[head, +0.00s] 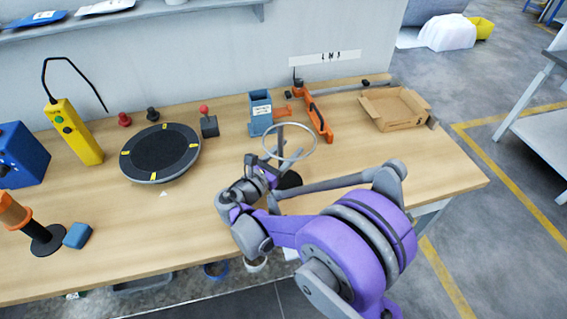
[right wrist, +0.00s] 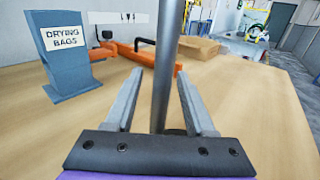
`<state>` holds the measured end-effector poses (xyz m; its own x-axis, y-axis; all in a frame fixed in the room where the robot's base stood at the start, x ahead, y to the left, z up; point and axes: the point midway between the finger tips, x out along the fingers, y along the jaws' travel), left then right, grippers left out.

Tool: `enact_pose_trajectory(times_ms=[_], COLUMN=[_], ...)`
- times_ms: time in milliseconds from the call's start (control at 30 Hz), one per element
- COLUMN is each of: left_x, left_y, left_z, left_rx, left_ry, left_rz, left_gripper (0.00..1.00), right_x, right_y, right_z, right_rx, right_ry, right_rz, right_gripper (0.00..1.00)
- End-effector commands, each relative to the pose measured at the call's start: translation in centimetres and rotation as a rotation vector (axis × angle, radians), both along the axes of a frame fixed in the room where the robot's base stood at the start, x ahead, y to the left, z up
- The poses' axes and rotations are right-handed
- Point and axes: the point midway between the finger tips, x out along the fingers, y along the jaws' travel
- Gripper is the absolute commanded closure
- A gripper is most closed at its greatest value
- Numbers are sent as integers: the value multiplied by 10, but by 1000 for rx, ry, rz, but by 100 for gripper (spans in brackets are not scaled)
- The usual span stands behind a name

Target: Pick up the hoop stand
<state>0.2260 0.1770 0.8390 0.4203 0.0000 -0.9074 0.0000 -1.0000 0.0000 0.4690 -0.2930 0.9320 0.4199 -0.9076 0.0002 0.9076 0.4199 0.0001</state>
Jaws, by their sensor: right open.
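The hoop stand has a thin grey ring (head: 314,146) on a grey post, with a dark round base (head: 289,181) on the wooden table; my arm partly hides it. My right gripper (head: 270,168) is beside the post in the head view. In the right wrist view the post (right wrist: 167,60) stands upright between the two open fingers of the gripper (right wrist: 160,90). I see no grip on it; the base is mostly hidden there. My left gripper is not in view.
Behind the stand are a blue drying bags box (head: 260,112), an orange tool (head: 316,115) and an open cardboard box (head: 394,107). A black turntable (head: 160,153) and a yellow pendant (head: 74,131) stand to the left. The front middle of the table is clear.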

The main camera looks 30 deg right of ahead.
Motion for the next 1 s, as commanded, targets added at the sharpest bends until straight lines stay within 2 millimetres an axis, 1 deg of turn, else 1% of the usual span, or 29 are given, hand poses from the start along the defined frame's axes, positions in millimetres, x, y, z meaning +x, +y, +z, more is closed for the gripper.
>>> enact_pose_trajectory(times_ms=[67,100,400,1000], left_x=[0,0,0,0], left_y=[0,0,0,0], left_z=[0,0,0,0], left_rx=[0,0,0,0], left_ry=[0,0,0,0], left_rz=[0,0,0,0], left_gripper=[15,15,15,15], right_x=[0,0,0,0], right_y=[0,0,1,1], right_z=[0,0,0,0], right_rx=[0,0,0,0], right_ry=[0,0,0,0], right_rz=[0,0,1,1], right_gripper=[45,47,100,100])
